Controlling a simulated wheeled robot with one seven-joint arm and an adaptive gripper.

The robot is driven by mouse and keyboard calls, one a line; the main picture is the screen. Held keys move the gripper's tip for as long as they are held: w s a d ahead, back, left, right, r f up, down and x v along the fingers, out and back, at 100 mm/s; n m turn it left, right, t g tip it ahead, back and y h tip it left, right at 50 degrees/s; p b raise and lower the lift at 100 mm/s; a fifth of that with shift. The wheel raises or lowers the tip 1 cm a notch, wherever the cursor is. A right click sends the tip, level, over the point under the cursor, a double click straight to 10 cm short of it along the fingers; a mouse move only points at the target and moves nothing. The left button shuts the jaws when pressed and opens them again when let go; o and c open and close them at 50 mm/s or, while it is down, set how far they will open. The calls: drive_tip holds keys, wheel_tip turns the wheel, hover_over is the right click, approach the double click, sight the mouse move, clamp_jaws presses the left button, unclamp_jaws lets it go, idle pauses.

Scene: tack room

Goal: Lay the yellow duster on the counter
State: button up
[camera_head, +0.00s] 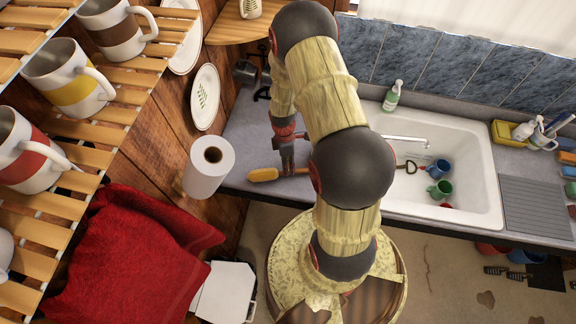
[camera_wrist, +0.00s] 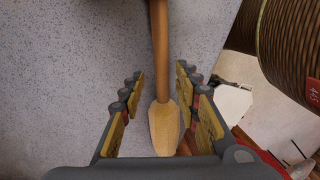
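A long tool with a thin brown handle and a broad yellow-orange end (camera_head: 264,174) lies on the grey speckled counter (camera_head: 236,160), near its front edge. I see no plain yellow cloth; I cannot tell whether this tool is the duster. My gripper (camera_head: 288,165) points down over the tool, and my arm hides part of the handle. In the wrist view the fingers of my gripper (camera_wrist: 158,88) are apart, with the handle (camera_wrist: 160,50) between them and a gap on each side. The tool's pale broad end (camera_wrist: 165,128) lies closer to the palm.
The white sink (camera_head: 470,150) holds a blue mug (camera_head: 438,168) and a green mug (camera_head: 440,189). A slatted rack with mugs (camera_head: 70,88) and a red cloth (camera_head: 135,255) fill the left side.

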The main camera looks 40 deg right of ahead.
drive_tip(key=shift+o, duration=0.2)
drive_tip(key=shift+r, duration=0.1)
wheel_tip(320, 180, up, 12)
drive_tip(key=w, duration=0.2)
drive_tip(key=shift+d+f, duration=0.2)
drive_tip(key=shift+d, duration=0.15)
drive_tip(key=s+a+r+m+t+b, duration=0.3)
drive_tip(key=a+b, duration=0.5)
drive_tip(key=b, duration=0.5)
drive_tip(key=s+a+r+m+t+b, duration=0.4)
drive_tip(key=s+a+r+m+b, duration=0.2)
drive_tip(key=b, duration=0.7)
drive_tip(key=s+a+m, duration=0.2)
drive_tip(key=a, duration=0.1)
drive_tip(key=shift+s+a+t+h+b, duration=0.25)
drive_tip(key=shift+s+t+h+b, duration=0.05)
drive_tip(key=shift+b, duration=0.1)
